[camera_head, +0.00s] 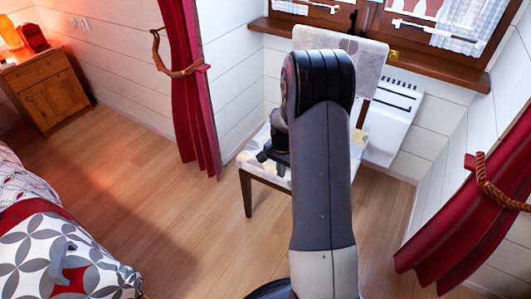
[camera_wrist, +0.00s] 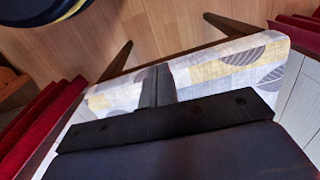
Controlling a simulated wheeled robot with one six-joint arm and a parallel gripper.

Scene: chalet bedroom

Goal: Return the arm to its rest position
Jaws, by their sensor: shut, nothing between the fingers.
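My arm stands upright in the middle of the head view and bends over at the top, in front of the chair. My gripper (camera_head: 270,157) hangs to the left of the arm, over or in front of the chair seat; I cannot tell the exact gap. In the wrist view my gripper (camera_wrist: 158,85) is shut, its dark fingers together with nothing between them. The chair (camera_head: 247,165) has a patterned grey, white and yellow seat, which also shows behind the fingers in the wrist view (camera_wrist: 225,68). Part of the chair is hidden by my arm.
A white heater (camera_head: 395,125) is on the wall under the window, behind the chair. Red curtains hang at left (camera_head: 190,90) and right (camera_head: 465,210). A bed with a patterned pillow (camera_head: 60,255) is at lower left. A wooden nightstand (camera_head: 45,90) stands at far left. The wooden floor (camera_head: 165,185) between is clear.

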